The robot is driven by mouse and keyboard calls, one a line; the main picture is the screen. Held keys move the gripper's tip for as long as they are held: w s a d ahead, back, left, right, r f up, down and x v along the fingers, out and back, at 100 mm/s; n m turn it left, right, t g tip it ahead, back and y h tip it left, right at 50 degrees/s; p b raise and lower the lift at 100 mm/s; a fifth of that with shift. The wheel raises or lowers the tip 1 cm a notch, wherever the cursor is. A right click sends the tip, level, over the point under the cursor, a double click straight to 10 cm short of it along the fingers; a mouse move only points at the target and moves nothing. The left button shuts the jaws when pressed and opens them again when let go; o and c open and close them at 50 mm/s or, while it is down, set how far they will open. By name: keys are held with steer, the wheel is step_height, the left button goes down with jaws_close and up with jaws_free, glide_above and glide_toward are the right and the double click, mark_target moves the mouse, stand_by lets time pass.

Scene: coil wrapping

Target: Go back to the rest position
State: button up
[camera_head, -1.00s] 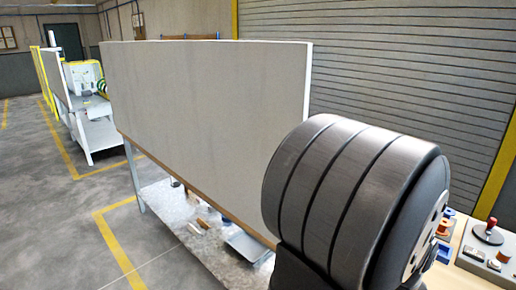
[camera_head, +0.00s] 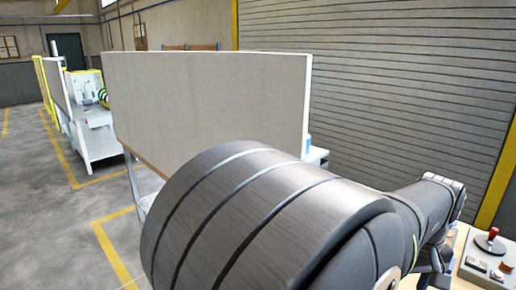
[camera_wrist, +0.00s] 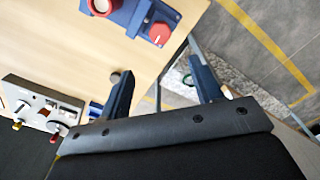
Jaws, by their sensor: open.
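My gripper (camera_wrist: 160,67) shows in the wrist view. Its two dark blue fingers are spread apart with nothing between them. They point over the edge of a light wooden tabletop (camera_wrist: 60,50). In the head view my own dark arm fills the lower middle and right, and the gripper itself cannot be made out there.
Blue fixtures with red round parts (camera_wrist: 158,33) sit on the tabletop. A control box with knobs (camera_wrist: 42,105) stands at left in the wrist view. In the head view, a large grey panel (camera_head: 205,100) stands behind my arm. Open floor (camera_head: 30,200) lies left.

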step_height(320, 180, down, 14)
steer(key=shift+r, duration=0.1)
steer(key=shift+f, duration=0.2)
steer(key=shift+r+m, duration=0.1)
steer(key=shift+m, duration=1)
